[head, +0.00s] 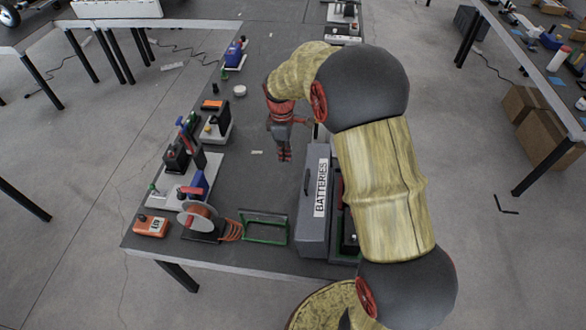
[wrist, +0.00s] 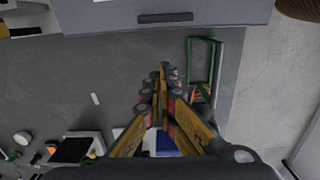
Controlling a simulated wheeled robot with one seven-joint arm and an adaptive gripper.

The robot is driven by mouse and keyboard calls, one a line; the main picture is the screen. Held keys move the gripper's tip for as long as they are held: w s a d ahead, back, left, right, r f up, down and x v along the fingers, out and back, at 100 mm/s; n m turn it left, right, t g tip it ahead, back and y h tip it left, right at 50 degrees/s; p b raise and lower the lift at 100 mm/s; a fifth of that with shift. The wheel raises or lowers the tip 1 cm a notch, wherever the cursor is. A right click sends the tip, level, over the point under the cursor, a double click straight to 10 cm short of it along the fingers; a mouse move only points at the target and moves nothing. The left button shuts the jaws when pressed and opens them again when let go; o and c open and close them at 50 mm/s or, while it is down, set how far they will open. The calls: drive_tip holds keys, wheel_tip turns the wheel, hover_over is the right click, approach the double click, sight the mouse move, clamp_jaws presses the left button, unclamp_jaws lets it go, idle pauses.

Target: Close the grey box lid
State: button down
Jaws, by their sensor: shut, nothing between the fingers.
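The grey box lid (head: 316,215) stands on the dark table, left of my arm, with a white BATTERIES label. It appears raised: the inside of the box (head: 348,232) shows to its right, with dark and red items partly hidden by my arm. My gripper (head: 285,156) is shut and empty, pointing down over the table just left of the lid's far end, apart from it. In the wrist view the closed fingertips (wrist: 164,72) point toward the grey panel (wrist: 110,16) with a dark handle slot, with a gap between.
A green frame (head: 264,228) stands left of the box. A cable reel (head: 198,217), an orange meter (head: 151,226) and several devices line the table's left edge. Bare table lies between these and the gripper. Another table (head: 540,60) stands at the right.

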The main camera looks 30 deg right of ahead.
wheel_tip(320, 180, down, 11)
drive_tip(key=s+d+r, duration=0.2)
drive_tip(key=d, duration=0.1)
drive_tip(key=shift+s+d+r, duration=0.1)
drive_tip(key=shift+d+r, duration=0.05)
drive_tip(key=shift+r, duration=0.05)
drive_tip(key=shift+d, duration=0.1)
idle(0.4)
